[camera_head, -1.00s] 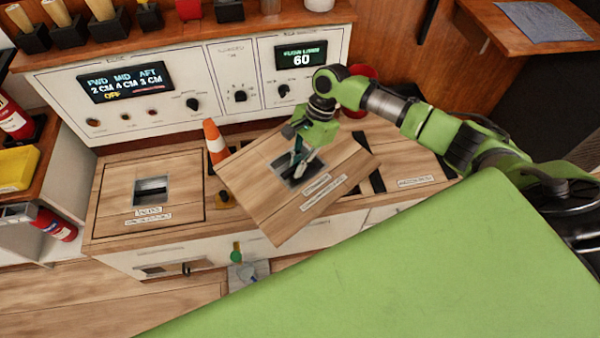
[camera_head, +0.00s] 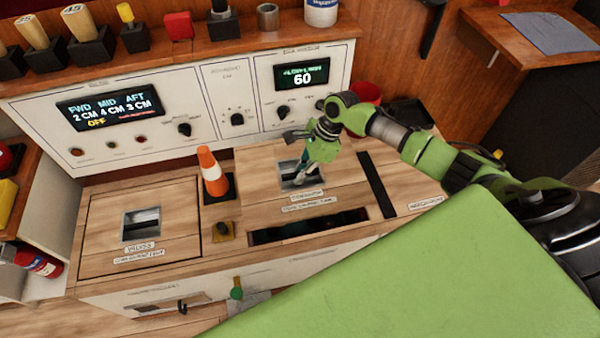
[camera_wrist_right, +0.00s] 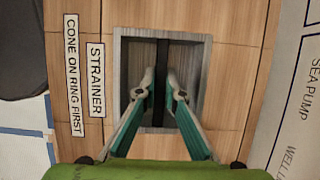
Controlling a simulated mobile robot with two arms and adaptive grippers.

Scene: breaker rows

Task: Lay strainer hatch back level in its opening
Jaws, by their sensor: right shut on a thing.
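The strainer hatch (camera_head: 258,178) is a square wooden lid with a recessed metal handle, at the middle right of the wooden counter in the head view. My right gripper (camera_head: 302,172) is shut on its handle bar from above. In the right wrist view my fingers (camera_wrist_right: 161,84) sit on either side of the dark bar, beside the STRAINER label (camera_wrist_right: 96,80). The hatch looks nearly level and sits toward the back of its opening (camera_head: 308,227). A dark gap shows along its front edge. I cannot tell whether it touches the rim. My left gripper is not in view.
The valves hatch (camera_head: 105,223) lies flat farther left. The control panel (camera_head: 215,90) rises behind. A dark slot (camera_head: 376,185) runs to the right.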

